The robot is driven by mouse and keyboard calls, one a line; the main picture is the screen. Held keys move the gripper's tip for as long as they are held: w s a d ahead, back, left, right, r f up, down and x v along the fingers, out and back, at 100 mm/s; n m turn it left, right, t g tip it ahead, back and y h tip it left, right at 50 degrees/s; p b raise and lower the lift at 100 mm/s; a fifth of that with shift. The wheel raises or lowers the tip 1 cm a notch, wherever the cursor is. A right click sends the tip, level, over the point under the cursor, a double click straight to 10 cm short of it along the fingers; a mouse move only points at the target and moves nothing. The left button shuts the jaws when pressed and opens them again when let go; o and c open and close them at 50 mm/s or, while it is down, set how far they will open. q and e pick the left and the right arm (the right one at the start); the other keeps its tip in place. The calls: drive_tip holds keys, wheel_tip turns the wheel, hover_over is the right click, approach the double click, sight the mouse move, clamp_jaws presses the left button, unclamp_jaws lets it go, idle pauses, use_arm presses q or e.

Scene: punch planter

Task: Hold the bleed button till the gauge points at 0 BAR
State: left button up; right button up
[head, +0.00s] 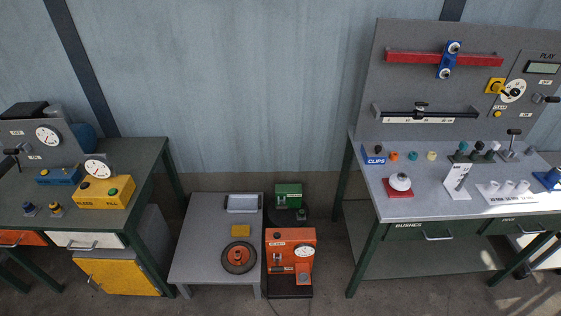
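A yellow box (104,196) stands on the left workbench near its right front edge. A round white gauge (98,168) is mounted on top of the box; its needle is visible, but its reading is too small to tell. A dark button (83,186) sits on the box's left side, above a small label that seems to read BLEED. A green button (113,191) sits on the right, above a label that seems to read FILL. Neither gripper is in view, and nothing touches the buttons.
A blue box (58,176) stands left of the yellow box, with a grey panel and dial (47,136) behind. Two knobs stand at the front left. A low grey table (195,250), an orange machine (291,256) and a right workbench (425,206) stand farther right.

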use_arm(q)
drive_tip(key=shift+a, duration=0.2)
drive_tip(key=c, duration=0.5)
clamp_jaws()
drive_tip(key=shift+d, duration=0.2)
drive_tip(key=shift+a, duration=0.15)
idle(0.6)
